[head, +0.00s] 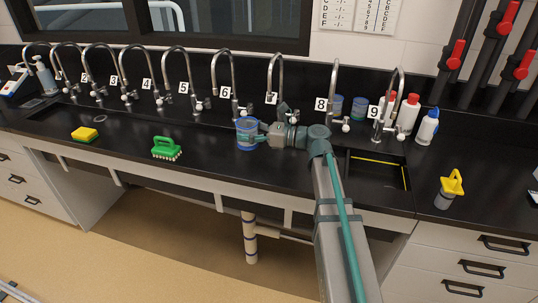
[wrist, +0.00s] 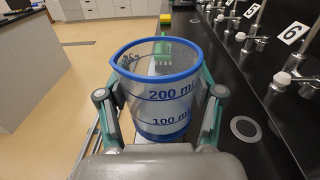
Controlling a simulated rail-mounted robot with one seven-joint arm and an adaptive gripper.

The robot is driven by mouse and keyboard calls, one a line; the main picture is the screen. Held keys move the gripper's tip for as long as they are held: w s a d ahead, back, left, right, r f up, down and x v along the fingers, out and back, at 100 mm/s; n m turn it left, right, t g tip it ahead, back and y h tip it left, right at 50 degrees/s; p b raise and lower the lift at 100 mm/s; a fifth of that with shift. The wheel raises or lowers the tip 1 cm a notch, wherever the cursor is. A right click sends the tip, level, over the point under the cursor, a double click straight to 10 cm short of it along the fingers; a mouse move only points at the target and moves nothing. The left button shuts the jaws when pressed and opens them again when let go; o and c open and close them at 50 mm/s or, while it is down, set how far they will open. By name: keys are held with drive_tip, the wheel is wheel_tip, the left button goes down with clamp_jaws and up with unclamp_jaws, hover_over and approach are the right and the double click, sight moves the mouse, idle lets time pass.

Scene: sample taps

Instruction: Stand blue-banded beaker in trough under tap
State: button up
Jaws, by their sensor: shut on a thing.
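The blue-banded beaker (head: 247,140) is clear, with a blue rim, a blue base band and blue volume marks. It is in front of the tap numbered 6 (head: 233,85). My gripper (head: 256,137) is shut on its sides from the right. In the wrist view the beaker (wrist: 155,95) stands upright between the two fingers of my gripper (wrist: 155,100) and looks empty. The black trough (head: 205,121) runs below the row of taps. The head view does not clearly show whether the beaker's base touches a surface.
A green brush (head: 166,148) and a yellow sponge (head: 84,134) lie left of the beaker. Two blue containers (head: 358,108) and several bottles (head: 408,113) stand at the right back. A yellow-topped item (head: 451,187) is at far right. A round drain (wrist: 245,128) shows in the wrist view.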

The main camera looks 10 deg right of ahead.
drive_tip(key=w+d+f, duration=0.2)
drive_tip(key=w+f, duration=0.1)
drive_tip(key=w+d+f+p, duration=0.1)
drive_tip(key=w+d+f, duration=0.1)
drive_tip(key=w+f, duration=0.1)
drive_tip(key=w+d+f+p, duration=0.1)
drive_tip(key=w+d+f, duration=0.1)
drive_tip(key=w, duration=0.3)
drive_tip(key=shift+w+f, duration=0.25)
drive_tip(key=shift+f, duration=0.55)
drive_tip(key=shift+w+d+f+p, duration=0.15)
drive_tip(key=shift+f+p, duration=0.35)
drive_tip(key=shift+f, duration=1.2)
drive_tip(key=shift+f, duration=0.15)
drive_tip(key=o, duration=1)
